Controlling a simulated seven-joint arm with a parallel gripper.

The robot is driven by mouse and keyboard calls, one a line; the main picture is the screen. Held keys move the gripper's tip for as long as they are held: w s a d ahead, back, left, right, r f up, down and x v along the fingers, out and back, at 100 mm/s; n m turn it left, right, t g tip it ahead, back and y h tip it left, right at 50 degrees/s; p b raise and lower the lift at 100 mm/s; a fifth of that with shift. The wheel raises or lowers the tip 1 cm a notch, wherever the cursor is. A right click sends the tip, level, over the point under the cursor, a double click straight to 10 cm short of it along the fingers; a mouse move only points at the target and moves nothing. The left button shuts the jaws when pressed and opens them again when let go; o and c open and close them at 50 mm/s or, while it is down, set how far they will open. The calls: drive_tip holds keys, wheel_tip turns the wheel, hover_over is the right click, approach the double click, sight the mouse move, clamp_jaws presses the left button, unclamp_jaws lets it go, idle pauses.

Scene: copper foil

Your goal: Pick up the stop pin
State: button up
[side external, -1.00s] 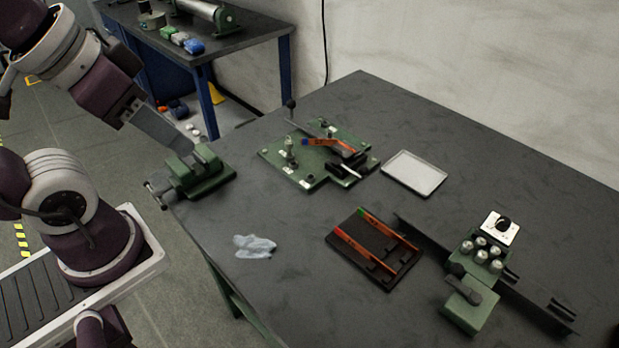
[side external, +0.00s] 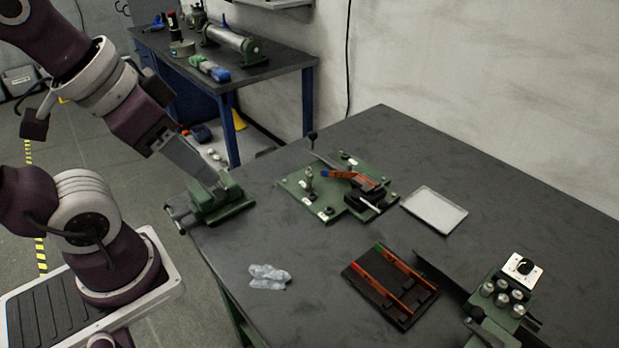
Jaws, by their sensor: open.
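My gripper (side external: 205,172) hangs at the upper left, at the end of my arm, with its grey finger just above the green vise (side external: 222,200) on the table's left edge. The finger gap is hard to see from this side, and nothing shows in its grasp. I cannot tell for sure which part is the stop pin. A green fixture plate (side external: 325,208) right of the vise carries an upright silver post (side external: 309,178), a black block and a small white pin-like piece (side external: 371,204). My gripper is well apart from these.
A pale tray (side external: 435,210) lies right of the fixture. A green block with several silver knobs (side external: 500,300) stands lower right, by a white dial box (side external: 522,268). Bare tabletop lies between.

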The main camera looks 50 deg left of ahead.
drive_tip(key=shift+w, duration=0.1)
drive_tip(key=n+g, duration=0.5)
drive_tip(key=n, duration=1.2)
hover_over(308, 172)
drive_tip(key=f, duration=1.5)
drive_tip(key=shift+s+d+f, duration=0.15)
drive_tip(key=shift+s+f, duration=0.05)
drive_tip(key=shift+f, duration=0.05)
drive_tip(key=shift+n+g, duration=0.3)
drive_tip(key=shift+n, duration=0.2)
drive_tip(key=f, duration=0.8)
drive_tip(key=shift+w+a, duration=0.25)
drive_tip(key=shift+f, duration=0.25)
clamp_jaws()
